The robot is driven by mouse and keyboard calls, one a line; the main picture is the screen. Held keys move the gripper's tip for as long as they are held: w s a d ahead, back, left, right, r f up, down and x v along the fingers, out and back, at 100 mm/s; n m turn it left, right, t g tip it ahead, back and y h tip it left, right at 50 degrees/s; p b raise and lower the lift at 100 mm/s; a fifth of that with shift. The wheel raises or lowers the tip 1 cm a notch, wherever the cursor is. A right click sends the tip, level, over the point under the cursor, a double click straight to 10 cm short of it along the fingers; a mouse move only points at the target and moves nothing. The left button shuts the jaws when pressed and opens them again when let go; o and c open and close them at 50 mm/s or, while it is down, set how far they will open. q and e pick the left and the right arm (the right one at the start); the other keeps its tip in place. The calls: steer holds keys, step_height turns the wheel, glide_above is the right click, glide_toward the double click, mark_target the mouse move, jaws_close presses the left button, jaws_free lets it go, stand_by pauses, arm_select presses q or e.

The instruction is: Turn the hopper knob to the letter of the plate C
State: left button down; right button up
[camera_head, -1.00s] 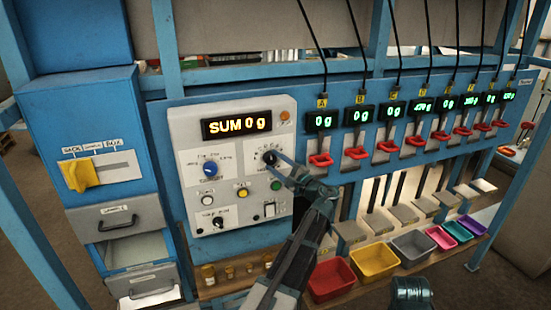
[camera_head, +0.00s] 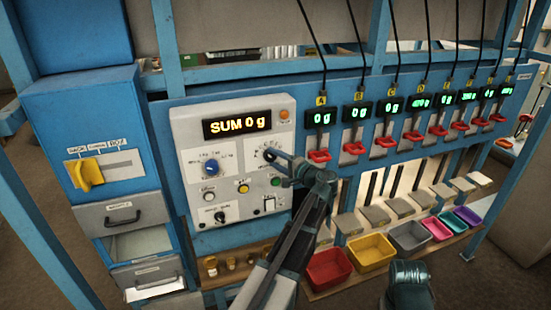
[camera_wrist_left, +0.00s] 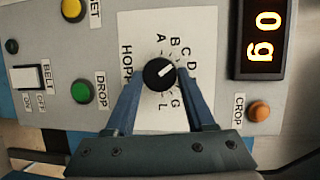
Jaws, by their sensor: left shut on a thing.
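The black hopper knob (camera_wrist_left: 160,73) sits on a white dial with letters around it in the left wrist view. Its white mark points up and right, toward C and D, looking nearer to C. My left gripper (camera_wrist_left: 160,80) has one finger on each side of the knob and is shut on it. In the head view my left gripper (camera_head: 284,164) is at the hopper dial (camera_head: 268,151) on the grey control panel (camera_head: 185,128), hiding part of the knob. The yellow plate C (camera_head: 391,89) is on the blue beam. My right gripper is out of view.
Coloured bins (camera_head: 328,270) stand below.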

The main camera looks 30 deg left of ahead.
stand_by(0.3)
arm_select(q)
steer(key=shift+c, duration=1.3)
jaws_free()
steer(key=p+v, duration=0.1)
steer(key=v, duration=1.3)
steer(key=shift+w+a, duration=0.1)
